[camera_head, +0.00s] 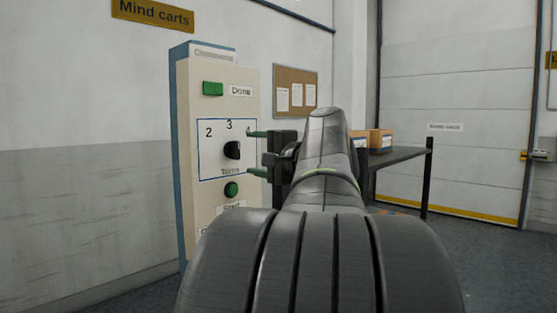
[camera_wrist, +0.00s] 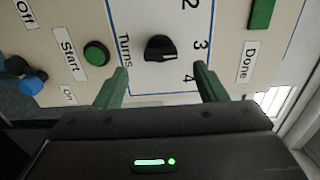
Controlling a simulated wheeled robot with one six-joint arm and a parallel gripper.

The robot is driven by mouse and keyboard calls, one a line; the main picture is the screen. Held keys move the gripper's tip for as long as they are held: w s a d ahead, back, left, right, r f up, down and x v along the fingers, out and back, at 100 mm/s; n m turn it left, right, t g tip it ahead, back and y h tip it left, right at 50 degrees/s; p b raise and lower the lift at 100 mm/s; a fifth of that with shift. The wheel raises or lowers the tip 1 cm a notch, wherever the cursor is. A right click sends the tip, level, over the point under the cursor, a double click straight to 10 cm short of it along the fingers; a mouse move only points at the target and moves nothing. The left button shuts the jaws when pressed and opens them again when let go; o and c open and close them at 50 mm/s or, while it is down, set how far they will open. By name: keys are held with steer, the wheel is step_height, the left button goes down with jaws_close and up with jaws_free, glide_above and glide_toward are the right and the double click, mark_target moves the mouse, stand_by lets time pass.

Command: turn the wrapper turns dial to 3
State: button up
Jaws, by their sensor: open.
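The turns dial is a black knob (camera_head: 232,150) inside a blue-outlined square on the cream panel (camera_head: 188,150). It also shows in the wrist view (camera_wrist: 160,48), where the numbers 2, 3 and 4 lie to its right and "Turns" to its left. A small pale mark sits on the knob's lower right, on the side of 3 and 4; I cannot tell exactly where it points. My gripper (camera_head: 250,153) is open with green fingers, just right of the dial in the head view. In the wrist view the fingertips (camera_wrist: 161,69) lie either side below the knob, apart from it.
A green Done button (camera_head: 212,89) is above the dial and a round green Start button (camera_head: 231,189) below. A blue knob (camera_wrist: 33,82) shows at the wrist view's left. A dark table (camera_head: 405,156) with boxes (camera_head: 375,139) stands behind my arm.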

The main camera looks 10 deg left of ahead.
mark_target(238, 151)
steer(key=v, duration=0.7)
steer(key=shift+b, duration=0.3)
steer(key=p+x, duration=0.1)
steer(key=x, duration=1.2)
steer(key=shift+w+a+p, duration=0.2)
steer(key=shift+a+p, duration=0.1)
steer(key=shift+p, duration=0.05)
